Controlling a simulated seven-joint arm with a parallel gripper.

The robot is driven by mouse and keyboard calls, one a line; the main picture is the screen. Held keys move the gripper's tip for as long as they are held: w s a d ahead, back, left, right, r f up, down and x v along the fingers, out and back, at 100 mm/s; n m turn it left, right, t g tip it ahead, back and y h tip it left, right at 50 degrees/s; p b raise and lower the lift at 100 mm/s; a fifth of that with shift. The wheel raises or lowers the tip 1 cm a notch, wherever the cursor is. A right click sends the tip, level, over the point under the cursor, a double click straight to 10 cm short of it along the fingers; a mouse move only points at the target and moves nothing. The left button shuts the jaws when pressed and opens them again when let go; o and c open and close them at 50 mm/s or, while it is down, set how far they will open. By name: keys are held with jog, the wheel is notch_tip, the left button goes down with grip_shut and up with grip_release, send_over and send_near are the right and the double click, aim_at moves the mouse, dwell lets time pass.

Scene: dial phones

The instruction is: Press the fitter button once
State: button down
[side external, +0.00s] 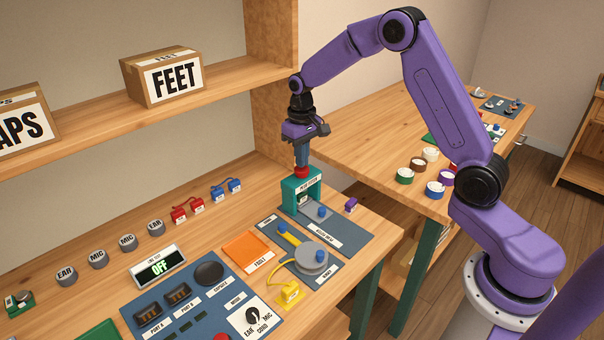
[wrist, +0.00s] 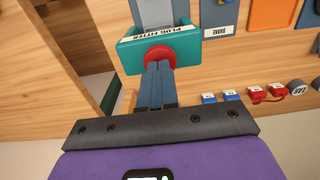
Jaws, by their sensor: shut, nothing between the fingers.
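The plug fitter (side external: 294,199) is a teal box-shaped station with a label, standing on the blue mat at the right of the bench. Its round red button (side external: 301,172) is on top. My gripper (side external: 302,164) points down with its fingers shut and empty, right at the button. In the wrist view the fitter's labelled teal face (wrist: 183,40) and the red button (wrist: 158,54) show beyond my fingertips (wrist: 158,66), which overlap the button. I cannot tell how far the button is pressed in.
A small purple plug (side external: 351,204) lies right of the fitter. Red and blue connectors (side external: 187,209) and several grey capsules (side external: 126,242) lie to the left. A line test display (side external: 159,265) reads OFF. A shelf with a FEET box (side external: 163,78) stands behind.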

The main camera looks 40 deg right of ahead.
jog(key=shift+f, duration=0.8)
notch_tip(320, 180, up, 13)
dwell(1.7)
dwell(0.3)
